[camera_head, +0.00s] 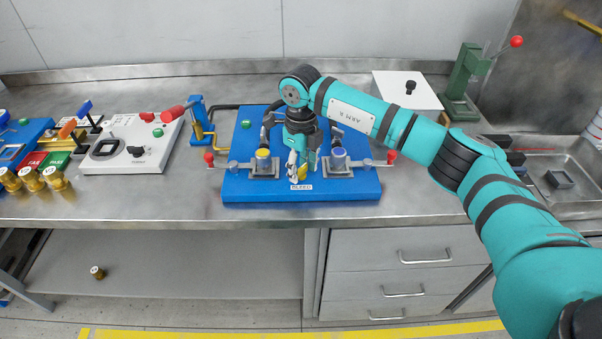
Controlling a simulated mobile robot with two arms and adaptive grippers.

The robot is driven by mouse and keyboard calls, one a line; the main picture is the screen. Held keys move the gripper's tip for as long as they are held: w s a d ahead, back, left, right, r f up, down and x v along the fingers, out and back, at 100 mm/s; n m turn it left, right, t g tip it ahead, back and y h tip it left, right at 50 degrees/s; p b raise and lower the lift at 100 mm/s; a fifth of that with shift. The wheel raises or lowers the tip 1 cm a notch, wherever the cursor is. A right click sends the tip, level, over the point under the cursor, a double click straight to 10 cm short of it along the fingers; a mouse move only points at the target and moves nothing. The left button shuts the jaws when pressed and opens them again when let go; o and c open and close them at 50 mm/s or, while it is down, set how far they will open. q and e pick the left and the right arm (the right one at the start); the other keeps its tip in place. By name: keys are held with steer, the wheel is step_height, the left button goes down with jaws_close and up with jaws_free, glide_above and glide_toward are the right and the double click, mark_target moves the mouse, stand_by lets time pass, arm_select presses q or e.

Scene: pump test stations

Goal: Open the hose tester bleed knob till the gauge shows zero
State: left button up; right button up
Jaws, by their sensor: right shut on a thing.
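The hose tester is a blue base plate (345,190) on the metal bench. A yellow bleed knob (303,172) shows in part at its front middle, just above a white label (301,187) that seems to read BLEED. My right gripper (300,170) reaches down from above and is shut on the bleed knob, which its fingers partly cover. I cannot make out a gauge dial on the tester; my arm and gripper hide the plate's middle. My left gripper is not in view.
Clamps with red-ended levers stand on either side of the knob, the left (262,163) and right (337,163). A grey control box (125,150) stands left. A white box (407,92) and green press (465,80) stand behind right. The front bench strip is clear.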

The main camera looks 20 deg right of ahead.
mark_target(301, 168)
steer(key=n+b, duration=0.2)
steer(key=n, duration=0.2)
steer(key=shift+b, duration=0.35)
steer(key=shift+n+b, duration=0.65)
steer(key=shift+n, duration=0.95)
steer(key=shift+r, duration=0.1)
steer(key=o, duration=1.2)
steer(key=shift+c, duration=0.2)
step_height(301, 168, up, 12)
